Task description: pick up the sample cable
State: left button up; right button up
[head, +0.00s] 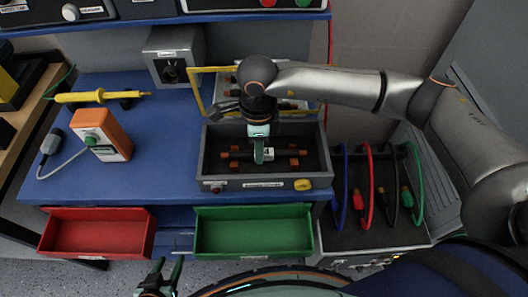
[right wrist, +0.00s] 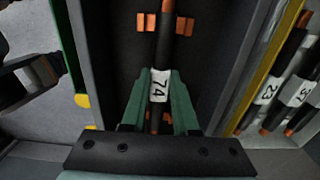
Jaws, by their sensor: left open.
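The sample cable is a short black cable with copper-coloured ends and a white label reading 74 (right wrist: 160,86). It lies across orange supports in the grey tray (head: 214,172) on the blue bench, and its left end (head: 228,154) shows in the head view. My right gripper (head: 262,152) points down into the tray over the middle of the cable. In the right wrist view its green fingers (right wrist: 160,95) stand on either side of the label, very close to it. I cannot tell whether they press on it. My left gripper (head: 162,274) is open and empty at the bottom edge, before the bench.
A yellow frame (head: 197,92) stands behind the tray, with more labelled cables (right wrist: 268,90) beside it. Red (head: 97,236) and green (head: 254,232) bins hang at the bench front. An orange meter (head: 103,136) stands left. Coloured leads (head: 367,186) hang at right.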

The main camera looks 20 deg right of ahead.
grip_shut()
jog(key=shift+r, duration=0.1)
dwell(0.3)
jog(key=shift+w+r, duration=0.1)
jog(key=shift+r, duration=0.4)
jog(key=shift+s+r+b, duration=0.2)
jog(key=shift+r+b, duration=0.3)
jog(key=shift+r, duration=0.7)
jog(key=s+d+r+b, duration=0.1)
jog(key=s+r, duration=0.8)
jog(key=s, duration=0.4)
jog(key=shift+s+d+r+b, duration=0.2)
jog(key=shift+s+d+b, duration=0.1)
jog(key=shift+d+b, duration=0.05)
